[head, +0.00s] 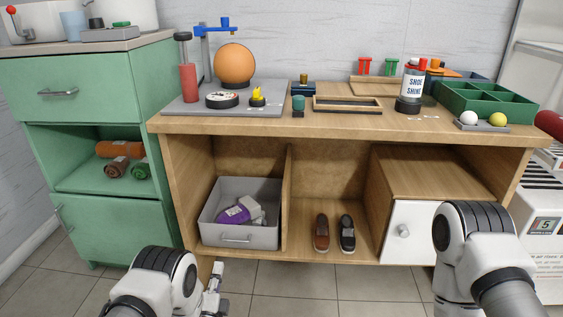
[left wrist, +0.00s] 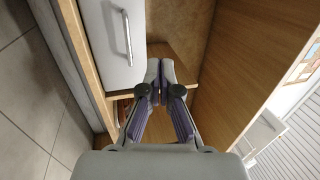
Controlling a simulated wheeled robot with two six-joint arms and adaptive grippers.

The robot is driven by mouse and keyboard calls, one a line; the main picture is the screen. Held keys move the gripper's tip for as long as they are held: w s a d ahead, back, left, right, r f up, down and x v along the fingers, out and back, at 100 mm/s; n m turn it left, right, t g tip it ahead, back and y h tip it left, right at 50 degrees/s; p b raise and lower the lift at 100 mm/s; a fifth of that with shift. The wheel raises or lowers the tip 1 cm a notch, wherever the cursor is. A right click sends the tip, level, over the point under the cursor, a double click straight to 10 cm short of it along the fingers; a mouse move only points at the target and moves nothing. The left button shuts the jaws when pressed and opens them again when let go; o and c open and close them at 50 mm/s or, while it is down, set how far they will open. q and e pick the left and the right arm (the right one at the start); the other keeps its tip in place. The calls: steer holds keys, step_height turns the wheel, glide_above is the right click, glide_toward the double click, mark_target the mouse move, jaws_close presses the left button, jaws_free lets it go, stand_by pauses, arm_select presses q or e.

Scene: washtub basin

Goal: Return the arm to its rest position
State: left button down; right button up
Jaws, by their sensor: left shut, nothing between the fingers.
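My left gripper (head: 217,272) is low in front of the wooden bench, near its left end and below the grey drawer box (head: 236,237). In the left wrist view the same gripper (left wrist: 160,68) has its two fingertips together, with nothing held. The drawer's front with its bar handle (left wrist: 126,38) shows beside the fingers there. My right arm (head: 465,238) stands in front of the bench's right side; its gripper is out of view.
The wooden bench top (head: 340,125) carries several items, including an orange ball (head: 234,64) and a green tray (head: 487,105). Shoes (head: 334,233) stand on the lower shelf. A green cabinet (head: 88,90) is at the left. Tiled floor (head: 318,278) is open in front.

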arm_select(q)
steer(key=s+a+f+n+g+y+p, duration=0.1)
steer(key=s+a+f+n+g, duration=0.15)
steer(key=s+n+g, duration=0.35)
steer(key=s+a+f+n+g+p, duration=0.1)
steer(key=s+a+g, duration=0.25)
steer(key=s, duration=0.55)
steer(key=s+d+f+n+g, duration=0.1)
steer(key=s+n+g, duration=0.4)
steer(key=s, duration=0.7)
steer(key=s+f+n+g, duration=0.2)
steer(key=s+n+g, duration=0.35)
steer(key=s, duration=0.65)
step_height(320, 180, up, 38)
steer(key=n+p, duration=0.1)
steer(key=p, duration=3.7)
steer(key=shift+s+r+g+h, duration=0.2)
steer(key=shift+s+g+h, duration=0.1)
steer(key=shift+g, duration=0.1)
arm_select(e)
step_height(320, 180, up, 41)
steer(key=shift+r, duration=0.2)
arm_select(q)
steer(key=shift+d, duration=0.1)
